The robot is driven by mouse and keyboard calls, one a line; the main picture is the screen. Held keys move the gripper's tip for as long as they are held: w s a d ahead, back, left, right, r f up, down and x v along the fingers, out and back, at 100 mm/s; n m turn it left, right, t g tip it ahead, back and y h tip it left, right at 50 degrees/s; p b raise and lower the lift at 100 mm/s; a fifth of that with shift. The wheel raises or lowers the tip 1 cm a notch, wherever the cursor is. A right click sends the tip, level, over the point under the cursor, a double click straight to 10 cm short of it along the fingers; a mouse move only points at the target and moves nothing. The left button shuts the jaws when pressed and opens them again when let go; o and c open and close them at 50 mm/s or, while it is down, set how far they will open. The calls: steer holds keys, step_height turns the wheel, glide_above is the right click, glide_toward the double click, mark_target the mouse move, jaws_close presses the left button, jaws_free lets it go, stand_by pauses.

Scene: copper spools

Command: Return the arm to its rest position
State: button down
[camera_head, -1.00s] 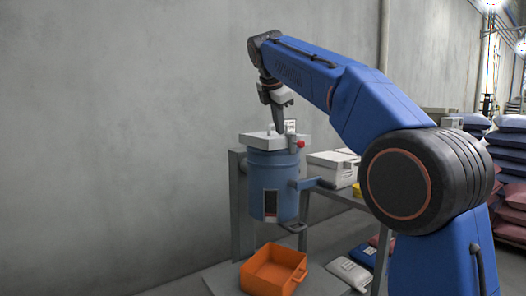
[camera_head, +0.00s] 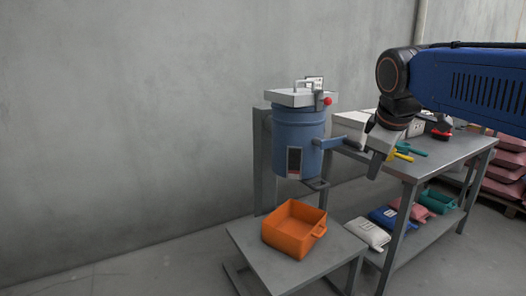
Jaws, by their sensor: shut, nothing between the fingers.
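My arm enters from the right edge of the head view, with its blue upper link level and its dark wrist hanging down. My gripper (camera_head: 376,172) points downward in front of the grey worktable's left end, to the right of the blue drum (camera_head: 298,140). It is shut and holds nothing. The gripper and wrist are clear of the drum in the picture. How far the fingers are from the table cannot be told from this view.
The drum has a white lid (camera_head: 298,97) with a red knob (camera_head: 327,101). An orange bin (camera_head: 290,232) sits on a low grey stand (camera_head: 321,258). The worktable (camera_head: 436,160) holds a white box (camera_head: 350,126) and green and yellow tools. Bags lie on its lower shelf.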

steer(key=s+d+f+m+y, duration=0.1)
steer(key=s+f+m, duration=0.8)
steer(key=s+f, duration=1)
step_height(320, 180, down, 3)
steer(key=shift+s+d+f+m, duration=0.15)
steer(key=shift+s+d+m, duration=0.15)
steer(key=shift+d, duration=0.35)
